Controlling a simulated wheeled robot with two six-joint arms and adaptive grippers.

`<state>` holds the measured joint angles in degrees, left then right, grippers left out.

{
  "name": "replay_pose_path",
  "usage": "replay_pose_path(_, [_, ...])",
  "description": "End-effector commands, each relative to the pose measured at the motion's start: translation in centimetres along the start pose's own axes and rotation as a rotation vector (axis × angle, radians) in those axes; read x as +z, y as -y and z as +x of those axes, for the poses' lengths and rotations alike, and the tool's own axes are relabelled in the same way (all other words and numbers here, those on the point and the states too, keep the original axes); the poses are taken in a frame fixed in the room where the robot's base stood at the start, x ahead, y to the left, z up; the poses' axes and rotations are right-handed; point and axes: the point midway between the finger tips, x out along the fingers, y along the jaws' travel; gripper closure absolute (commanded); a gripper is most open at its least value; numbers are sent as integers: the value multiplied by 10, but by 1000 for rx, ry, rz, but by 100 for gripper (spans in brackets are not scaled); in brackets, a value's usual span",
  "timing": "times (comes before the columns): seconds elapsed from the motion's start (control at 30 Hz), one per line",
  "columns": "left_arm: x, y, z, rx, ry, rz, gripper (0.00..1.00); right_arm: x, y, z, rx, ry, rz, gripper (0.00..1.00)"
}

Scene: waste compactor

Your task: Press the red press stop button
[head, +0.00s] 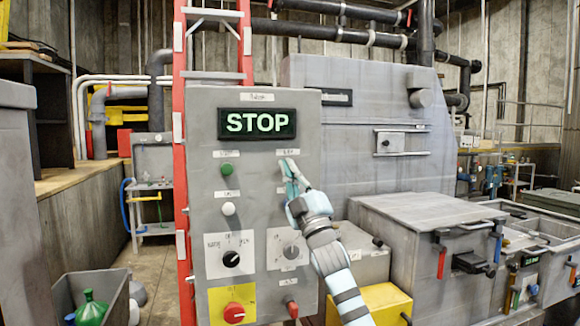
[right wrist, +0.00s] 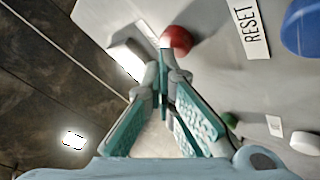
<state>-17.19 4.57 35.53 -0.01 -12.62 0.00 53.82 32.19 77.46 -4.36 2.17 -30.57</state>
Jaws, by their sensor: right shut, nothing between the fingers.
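The red press stop button (right wrist: 177,40) is a round red cap on the grey control panel (head: 204,120). In the right wrist view it is just beyond the fingertips of my right gripper (right wrist: 166,66), which overlap its near edge. I cannot tell whether they touch it. In the head view my right gripper (head: 289,168) is shut and empty, and its fingers are in front of the upper right part of the panel, hiding the red button. My left gripper is not in view.
A blue button (right wrist: 304,27) sits past the RESET label (right wrist: 251,32). Green (head: 226,169) and white (head: 228,208) buttons are on the panel's left.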

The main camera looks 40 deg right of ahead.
Motion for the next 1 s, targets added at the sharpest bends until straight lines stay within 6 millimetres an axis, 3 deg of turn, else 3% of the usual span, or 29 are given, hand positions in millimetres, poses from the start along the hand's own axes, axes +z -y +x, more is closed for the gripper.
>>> replay_pose_path(0.27, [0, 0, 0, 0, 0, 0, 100, 0, 0, 0, 0, 1, 0, 100])
replay_pose_path(0.6, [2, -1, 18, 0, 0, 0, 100, -7, -6, -14, 0, 0, -2, 100])
replay_pose_path(1.0, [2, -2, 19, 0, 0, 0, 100, -9, -9, -15, 0, 0, -1, 100])
